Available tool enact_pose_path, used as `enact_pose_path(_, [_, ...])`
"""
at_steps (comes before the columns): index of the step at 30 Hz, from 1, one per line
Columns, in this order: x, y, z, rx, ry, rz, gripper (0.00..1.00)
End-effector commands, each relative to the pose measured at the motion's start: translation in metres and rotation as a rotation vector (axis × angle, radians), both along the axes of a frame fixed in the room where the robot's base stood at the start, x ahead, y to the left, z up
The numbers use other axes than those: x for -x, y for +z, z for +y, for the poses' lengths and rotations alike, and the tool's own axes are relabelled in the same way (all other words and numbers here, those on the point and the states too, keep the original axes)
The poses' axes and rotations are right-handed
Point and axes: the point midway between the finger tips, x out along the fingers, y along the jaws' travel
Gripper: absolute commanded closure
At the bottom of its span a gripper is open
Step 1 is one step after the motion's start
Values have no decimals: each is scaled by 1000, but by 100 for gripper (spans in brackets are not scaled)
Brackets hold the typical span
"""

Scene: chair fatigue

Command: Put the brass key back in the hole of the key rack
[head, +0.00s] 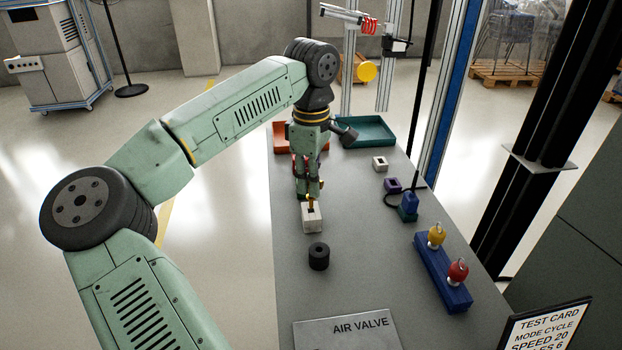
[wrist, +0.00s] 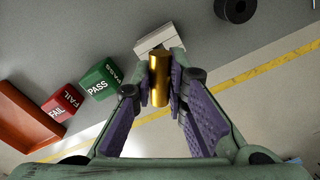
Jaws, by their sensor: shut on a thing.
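My gripper (head: 309,194) is shut on the brass key (wrist: 159,80), a smooth gold cylinder upright between the fingertips in the wrist view. In the head view a little of the key (head: 311,203) shows below the fingers. Right beneath it stands a pale block with a dark hole in its top (head: 312,219), which looks like the key rack. In the wrist view the block (wrist: 154,37) shows partly behind the key and fingers. I cannot tell whether the key's lower end is above the hole or just inside it.
A black ring (head: 319,257) stands in front of the pale block. Red FAIL (wrist: 63,103) and green PASS (wrist: 101,79) blocks lie near an orange tray (wrist: 25,118). To the right are a teal tray (head: 367,133), small holed blocks and a blue base (head: 440,273) with yellow and red knobs.

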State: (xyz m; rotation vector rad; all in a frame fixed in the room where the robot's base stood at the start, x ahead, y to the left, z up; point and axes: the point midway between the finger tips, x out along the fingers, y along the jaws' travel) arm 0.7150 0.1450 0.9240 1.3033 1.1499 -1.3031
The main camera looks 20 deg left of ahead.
Motion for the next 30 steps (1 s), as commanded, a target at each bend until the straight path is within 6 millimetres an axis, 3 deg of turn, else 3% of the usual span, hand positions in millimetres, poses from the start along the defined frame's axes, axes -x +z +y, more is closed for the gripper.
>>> enact_pose_path(30, [0, -27, 0, 0, 0, 0, 100])
